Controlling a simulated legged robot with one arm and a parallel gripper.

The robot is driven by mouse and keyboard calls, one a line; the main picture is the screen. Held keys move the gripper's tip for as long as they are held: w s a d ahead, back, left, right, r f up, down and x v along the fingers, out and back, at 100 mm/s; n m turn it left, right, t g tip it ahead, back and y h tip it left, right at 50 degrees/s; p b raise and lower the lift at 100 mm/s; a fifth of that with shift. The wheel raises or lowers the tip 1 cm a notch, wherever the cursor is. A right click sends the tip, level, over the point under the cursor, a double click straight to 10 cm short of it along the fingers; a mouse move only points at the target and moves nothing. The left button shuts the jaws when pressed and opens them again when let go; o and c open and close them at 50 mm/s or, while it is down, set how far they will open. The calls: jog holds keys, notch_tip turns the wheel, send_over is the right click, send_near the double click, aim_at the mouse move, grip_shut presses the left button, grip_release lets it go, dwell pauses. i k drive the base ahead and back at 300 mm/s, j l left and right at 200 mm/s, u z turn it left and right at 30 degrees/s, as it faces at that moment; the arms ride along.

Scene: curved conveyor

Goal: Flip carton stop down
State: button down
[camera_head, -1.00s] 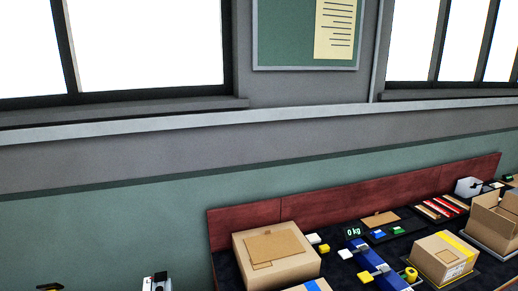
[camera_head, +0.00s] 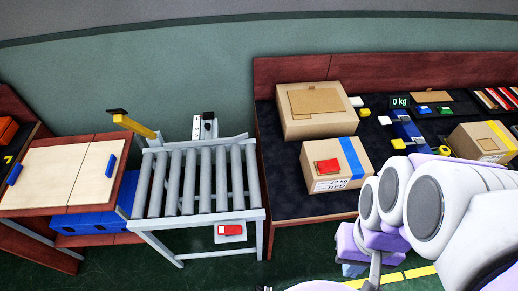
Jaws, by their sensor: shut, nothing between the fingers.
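A yellow bar with a black end (camera_head: 133,124), which looks like the carton stop, stands raised at the far left corner of the grey roller conveyor (camera_head: 203,213). It leans up and to the left above the rollers. The rollers are empty. My white and purple arm fills the lower right, well to the right of the conveyor and in front of the dark bench. I cannot make out my gripper's fingers in this view.
A wooden-topped table (camera_head: 62,174) with blue handles stands left of the conveyor. A white box with a socket (camera_head: 205,126) is behind the conveyor. Green floor lies in front.

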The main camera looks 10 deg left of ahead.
aim_at(119, 119)
jog(key=k+j+u, duration=0.1)
jog(key=u, duration=0.25)
jog(key=j+u, duration=0.35)
jog(key=k+j+u, duration=0.1)
jog(key=u, duration=0.25)
